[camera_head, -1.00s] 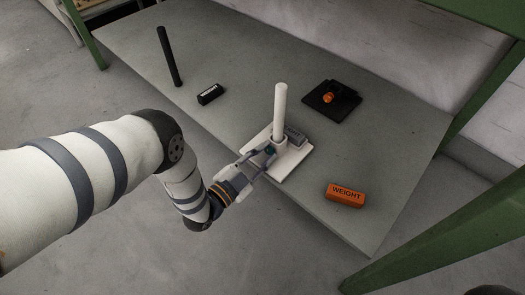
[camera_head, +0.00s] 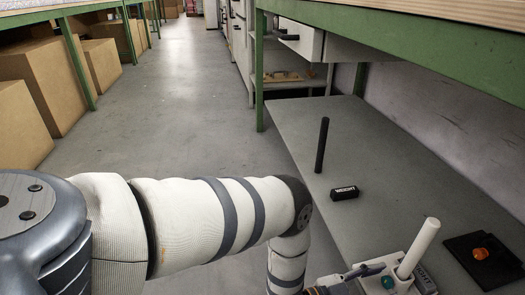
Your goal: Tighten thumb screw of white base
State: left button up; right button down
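The white base (camera_head: 402,287) stands on the grey shelf at the bottom right, cut off by the lower edge. A white rod (camera_head: 421,246) rises from it, leaning right in the picture. A teal knob (camera_head: 387,282), apparently the thumb screw, shows at the rod's foot. My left gripper (camera_head: 368,277) reaches in from the left beside the knob. Only part of it shows, so its grip and any contact with the knob are unclear. My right gripper is out of view.
A black base (camera_head: 487,262) with an orange knob (camera_head: 480,253) lies at right. A green-framed upper shelf overhangs. Cardboard boxes (camera_head: 40,80) line the left; the aisle floor is clear.

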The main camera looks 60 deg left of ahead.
pick_arm(q)
jog(key=s+f+n+g+y+p, duration=0.1)
jog(key=s+g+p, duration=0.2)
jog(key=s, duration=0.9)
jog(key=s+f+n+g+y+p, duration=0.1)
jog(key=s+g, duration=0.4)
jog(key=s, duration=0.7)
jog(key=s+a+f+n+g+y+p, duration=0.1)
jog(key=s+f+g+p, duration=0.2)
jog(key=s, duration=0.9)
jog(key=g+p, duration=0.1)
jog(key=p, duration=0.2)
jog(key=shift+f+n+g, duration=0.25)
jog(key=shift+n+g, duration=0.05)
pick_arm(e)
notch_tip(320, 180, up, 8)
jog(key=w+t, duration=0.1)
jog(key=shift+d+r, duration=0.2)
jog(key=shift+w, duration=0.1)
